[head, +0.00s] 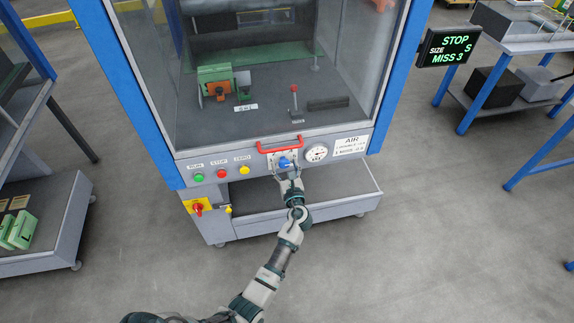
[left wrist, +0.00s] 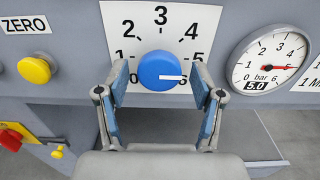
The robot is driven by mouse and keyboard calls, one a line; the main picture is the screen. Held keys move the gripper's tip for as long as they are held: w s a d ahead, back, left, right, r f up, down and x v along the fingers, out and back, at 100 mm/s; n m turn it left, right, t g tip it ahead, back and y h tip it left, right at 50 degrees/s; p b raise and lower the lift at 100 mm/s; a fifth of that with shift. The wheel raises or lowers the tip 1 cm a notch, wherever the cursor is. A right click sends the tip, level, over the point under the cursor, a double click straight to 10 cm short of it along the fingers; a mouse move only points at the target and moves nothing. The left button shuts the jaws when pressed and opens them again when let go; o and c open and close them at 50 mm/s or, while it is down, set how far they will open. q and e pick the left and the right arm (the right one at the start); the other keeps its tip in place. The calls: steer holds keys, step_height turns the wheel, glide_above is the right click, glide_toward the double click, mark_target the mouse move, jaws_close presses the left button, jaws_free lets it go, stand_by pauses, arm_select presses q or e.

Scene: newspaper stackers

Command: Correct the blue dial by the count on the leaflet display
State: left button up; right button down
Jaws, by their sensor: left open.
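The blue dial (head: 285,162) sits on a white scale plate on the machine's front panel. In the left wrist view the dial (left wrist: 158,68) has a white pointer mark aimed right, close to the 6. The scale runs from 0 to 6. My left gripper (head: 289,177) is open, with its fingers (left wrist: 160,82) on either side of the dial; I cannot tell whether they touch it. The leaflet display (head: 448,50) reads STOP, SIZE S, MISS 3. My right gripper is not in view.
A pressure gauge (left wrist: 270,60) right of the dial reads about 5, with 5.0 printed below. A placard marked AIR (head: 350,146) has small print. A red handle (head: 280,145) is just above the dial. Green, red and yellow (head: 244,170) buttons are to the left.

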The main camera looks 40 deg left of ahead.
arm_select(q)
steer(key=shift+w+a, duration=0.3)
steer(key=shift+a, duration=0.1)
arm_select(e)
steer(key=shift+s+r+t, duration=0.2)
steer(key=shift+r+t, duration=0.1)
arm_select(q)
steer(key=shift+c, duration=0.2)
steer(key=c, duration=1.1)
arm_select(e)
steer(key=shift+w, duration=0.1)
